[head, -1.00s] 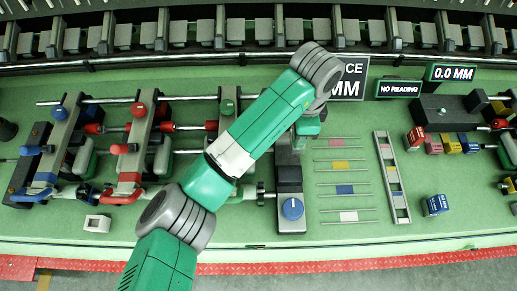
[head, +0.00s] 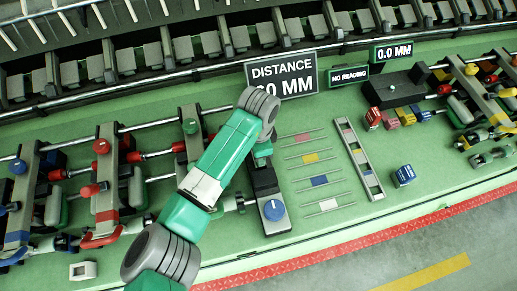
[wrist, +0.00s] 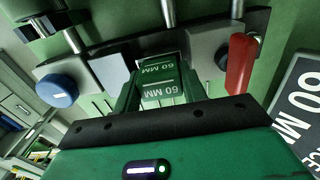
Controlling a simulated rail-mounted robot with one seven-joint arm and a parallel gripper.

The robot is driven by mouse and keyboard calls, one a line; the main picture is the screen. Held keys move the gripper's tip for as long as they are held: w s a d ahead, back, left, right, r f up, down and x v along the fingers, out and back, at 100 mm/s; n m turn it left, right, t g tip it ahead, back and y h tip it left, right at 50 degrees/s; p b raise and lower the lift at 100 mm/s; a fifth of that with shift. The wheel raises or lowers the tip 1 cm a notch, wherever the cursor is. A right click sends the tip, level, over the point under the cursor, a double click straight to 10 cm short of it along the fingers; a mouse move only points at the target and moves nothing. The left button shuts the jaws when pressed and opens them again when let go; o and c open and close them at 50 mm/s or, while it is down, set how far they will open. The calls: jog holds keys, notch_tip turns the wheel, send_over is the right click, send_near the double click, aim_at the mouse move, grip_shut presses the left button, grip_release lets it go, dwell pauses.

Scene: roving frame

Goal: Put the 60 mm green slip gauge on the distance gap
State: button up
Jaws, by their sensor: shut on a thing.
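The green slip gauge (wrist: 163,92) is marked 60 MM on two faces in the wrist view. My gripper (wrist: 165,98) is shut on it, one finger on each side. The gauge is in front of the distance fixture, between a grey block on the left and another on the right; I cannot tell whether it touches them. The fixture has a blue knob (wrist: 57,91) on the left and a red lever (wrist: 239,66) on the right.
A DISTANCE sign (head: 282,76) stands behind my arm. A small display (head: 349,74) reads NO READING, another (head: 391,52) reads 0.0 MM. Thin rods with coloured strips, a slotted rail (head: 359,158) and a blue block (head: 403,176) lie to the right. Clamp fixtures stand at left.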

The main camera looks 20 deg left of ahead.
jog(key=shift+f, duration=0.1)
jog(key=shift+f, duration=0.1)
jog(key=o, duration=1.1)
jog(key=shift+c, duration=0.2)
notch_tip(320, 180, up, 12)
jog(key=shift+r+b, duration=0.25)
jog(key=shift+b, duration=0.2)
